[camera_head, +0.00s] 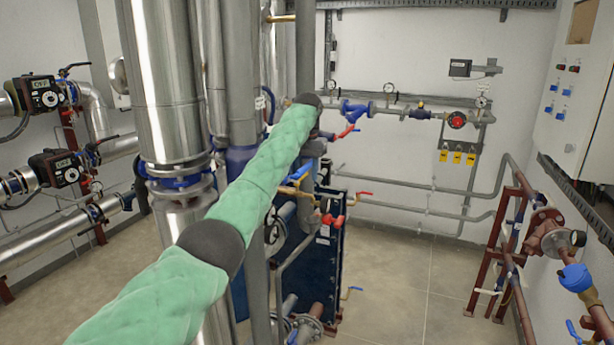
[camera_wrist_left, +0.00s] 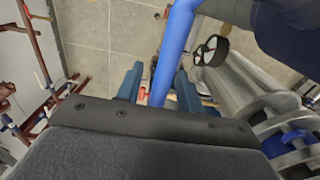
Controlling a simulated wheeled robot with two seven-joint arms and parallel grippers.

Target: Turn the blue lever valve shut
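The blue lever (camera_wrist_left: 174,45) is a long blue bar in the left wrist view, running from the top edge down between the fingers of my left gripper (camera_wrist_left: 159,68). The fingers stand apart, one on each side of it, with a visible gap on the left side. The right finger is very close to the bar; I cannot tell whether it touches. In the head view my green-sleeved left arm reaches to the pipes at centre and largely hides the gripper. A small blue handle (camera_head: 299,173) shows just beside the sleeve there. My right gripper is in neither view.
Large silver pipes (camera_head: 165,80) stand close behind my left arm. A dark blue plate exchanger (camera_head: 327,255) stands below the valves. A red-handled valve (camera_head: 347,131) is near the arm's end. Brown piping (camera_head: 510,240) lines the right. Floor (camera_head: 405,285) at centre right is clear.

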